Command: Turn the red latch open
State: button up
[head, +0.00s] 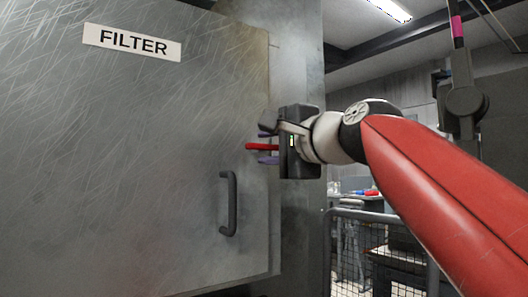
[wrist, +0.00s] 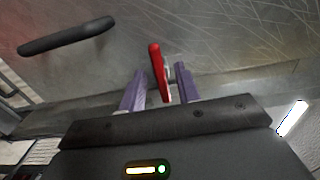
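The red latch (head: 256,147) is at the right edge of the grey door marked FILTER (head: 130,190). In the head view its handle lies about level and points left across the door. My gripper (head: 264,148) is at the latch, with one purple finger above it and one below. In the wrist view the red latch (wrist: 158,68) stands between the two purple fingers, with a narrow gap on each side. My gripper (wrist: 160,78) is open around it. The latch's pivot is mostly hidden by my gripper. The door looks shut.
A dark door handle (head: 229,203) sits below the latch; it also shows at upper left in the wrist view (wrist: 66,36). A grey post (head: 300,230) stands right of the door. A mesh railing (head: 372,240) and a bench with small items (head: 362,195) are farther right.

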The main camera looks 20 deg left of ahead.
jog(key=b+v, duration=0.1)
jog(key=v, duration=0.5)
jog(key=shift+b, duration=0.3)
jog(key=d+f+n+h, duration=0.1)
jog(key=d+f+h, duration=0.2)
jog(key=f, duration=0.5)
jog(key=s+d+f+n+g+h, duration=0.15)
jog(key=d+f, duration=0.25)
jog(key=f, duration=0.4)
jog(key=d+f+t+h, duration=0.1)
jog(key=d+f+h, duration=0.25)
jog(key=f, duration=0.35)
jog(key=s+d+f+n+g+h, duration=0.1)
jog(key=s+d+f, duration=0.3)
jog(key=f, duration=0.5)
jog(key=s+d+f+n+g+h, duration=0.2)
jog(key=s+d+f, duration=0.3)
jog(key=f, duration=0.5)
jog(key=s+d+f+n+g+h, duration=0.2)
jog(key=s+d+f, duration=0.3)
jog(key=f, duration=0.5)
jog(key=shift+s+f+h, duration=0.15)
jog(key=shift+f+h, duration=0.1)
jog(key=shift+h, duration=0.15)
jog(key=shift+a+n+g, duration=0.15)
jog(key=shift+n+g, duration=0.1)
jog(key=shift+n, duration=0.1)
